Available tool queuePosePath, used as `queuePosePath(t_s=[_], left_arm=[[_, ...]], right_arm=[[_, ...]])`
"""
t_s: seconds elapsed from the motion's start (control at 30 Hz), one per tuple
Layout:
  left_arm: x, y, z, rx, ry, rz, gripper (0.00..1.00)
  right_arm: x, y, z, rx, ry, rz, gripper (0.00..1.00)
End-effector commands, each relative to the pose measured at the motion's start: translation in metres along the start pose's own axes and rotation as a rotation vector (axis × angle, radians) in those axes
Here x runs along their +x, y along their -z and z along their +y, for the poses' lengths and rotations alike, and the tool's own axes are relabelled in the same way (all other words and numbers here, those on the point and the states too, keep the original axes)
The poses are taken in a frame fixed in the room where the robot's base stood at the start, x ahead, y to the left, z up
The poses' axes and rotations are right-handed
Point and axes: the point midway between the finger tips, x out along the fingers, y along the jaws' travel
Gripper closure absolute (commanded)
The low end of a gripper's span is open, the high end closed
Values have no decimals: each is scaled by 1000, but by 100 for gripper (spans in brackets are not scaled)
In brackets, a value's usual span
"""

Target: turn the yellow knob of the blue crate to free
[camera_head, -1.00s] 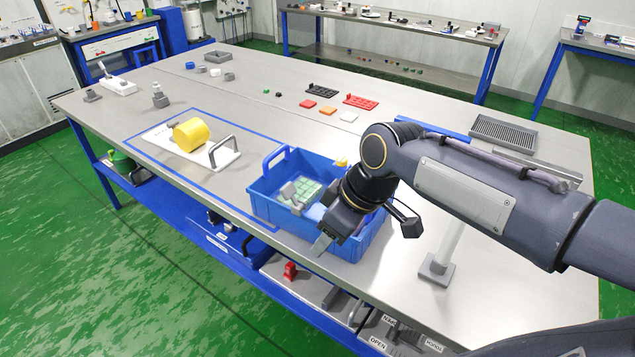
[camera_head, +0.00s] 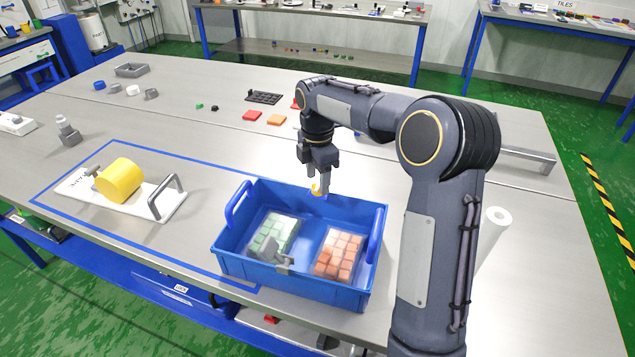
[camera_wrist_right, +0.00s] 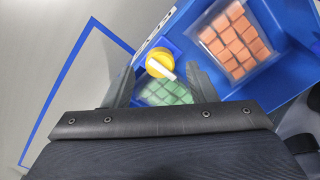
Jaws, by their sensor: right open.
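The blue crate (camera_head: 300,284) stands on the table's front part. The yellow knob (camera_head: 316,191) is at its far wall, partly covered by my right gripper (camera_head: 320,187) in the head view. In the right wrist view, the round yellow knob (camera_wrist_right: 159,62) sits on a blue mount and has a white pointer bar aimed to the lower right. My right gripper (camera_wrist_right: 163,78) is open, with its fingers pointing down at the knob, one on either side in the picture. I cannot tell whether they touch it. My left gripper is out of view.
The crate holds a green block pack (camera_head: 276,232), an orange block pack (camera_head: 338,253) and a grey fitting (camera_head: 270,257). Left of it, a white board (camera_head: 140,205) carries a yellow drum (camera_head: 119,180) and a grey handle. A white post (camera_head: 494,236) stands right of my arm.

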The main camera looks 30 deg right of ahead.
Motion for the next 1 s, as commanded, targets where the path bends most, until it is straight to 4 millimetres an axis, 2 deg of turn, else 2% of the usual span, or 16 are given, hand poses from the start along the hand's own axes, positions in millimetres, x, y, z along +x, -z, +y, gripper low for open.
queuePosePath(t_s=[0.1, 0.2, 0.47, 0.8, 1.0], left_arm=[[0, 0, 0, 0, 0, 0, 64], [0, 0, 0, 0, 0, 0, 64], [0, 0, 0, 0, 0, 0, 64], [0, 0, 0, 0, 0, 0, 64], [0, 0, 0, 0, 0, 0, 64]], right_arm=[[13, 0, 0, 1, 1, 0, 48], [18, 0, 0, 1, -2, 1, 48], [19, 0, 0, 2, -2, 1, 48], [19, 0, 0, 2, -2, 1, 92], [19, 0, 0, 12, -2, 1, 93]])
